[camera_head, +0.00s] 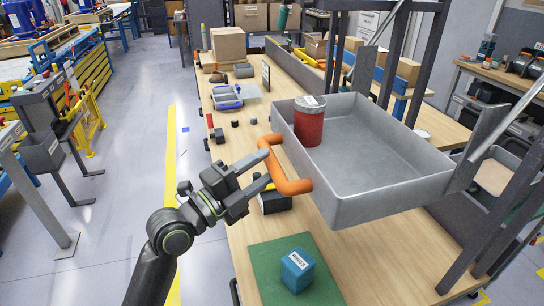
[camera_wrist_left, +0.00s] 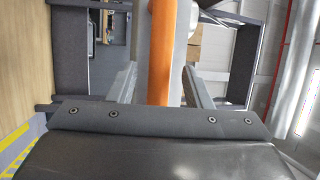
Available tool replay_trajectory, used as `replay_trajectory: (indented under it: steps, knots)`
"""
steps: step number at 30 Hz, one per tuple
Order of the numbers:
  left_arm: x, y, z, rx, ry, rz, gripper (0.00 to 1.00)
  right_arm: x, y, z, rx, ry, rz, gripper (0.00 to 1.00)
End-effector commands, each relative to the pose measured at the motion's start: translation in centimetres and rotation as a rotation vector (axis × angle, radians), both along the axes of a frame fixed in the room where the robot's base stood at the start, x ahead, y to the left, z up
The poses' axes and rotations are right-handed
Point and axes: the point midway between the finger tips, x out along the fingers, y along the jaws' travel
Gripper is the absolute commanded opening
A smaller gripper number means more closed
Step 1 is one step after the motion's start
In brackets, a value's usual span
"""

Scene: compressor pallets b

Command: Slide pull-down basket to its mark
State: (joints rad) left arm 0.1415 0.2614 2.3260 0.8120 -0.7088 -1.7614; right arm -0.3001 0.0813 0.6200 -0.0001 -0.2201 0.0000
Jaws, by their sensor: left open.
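The pull-down basket (camera_head: 385,190) is a grey open tray hanging between dark posts above the wooden bench. A red canister with a grey lid (camera_head: 309,126) stands inside at its left end. An orange handle (camera_head: 290,186) sticks out from the basket's left side. My left gripper (camera_head: 265,168) is open at the handle, its fingers pointing right. In the left wrist view the orange handle (camera_wrist_left: 160,45) runs between the two spread fingers (camera_wrist_left: 159,80); contact is not clear. I cannot make out the basket's mark. My right gripper is not in view.
A blue box (camera_head: 297,270) sits on a green mat (camera_head: 262,262) on the bench (camera_head: 375,262) at the front. A dark block (camera_head: 275,202) lies beneath the handle.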

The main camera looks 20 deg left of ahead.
Motion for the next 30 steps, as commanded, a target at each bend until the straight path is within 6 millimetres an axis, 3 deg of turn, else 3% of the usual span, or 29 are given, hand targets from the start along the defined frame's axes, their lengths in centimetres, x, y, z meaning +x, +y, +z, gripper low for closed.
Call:
replay_trajectory:
  steps: [7, 19, 30]
  knots:
    - [2.1, -1.4, 0.6, -0.002, 0.001, 0.000, 0.45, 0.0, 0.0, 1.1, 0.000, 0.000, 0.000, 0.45]
    - [2.6, -1.7, 0.5, 0.001, 0.000, 0.000, 0.45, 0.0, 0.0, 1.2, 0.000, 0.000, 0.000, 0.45]
    - [2.6, -1.7, 0.5, 0.001, 0.000, 0.000, 0.00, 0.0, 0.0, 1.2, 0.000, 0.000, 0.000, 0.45]
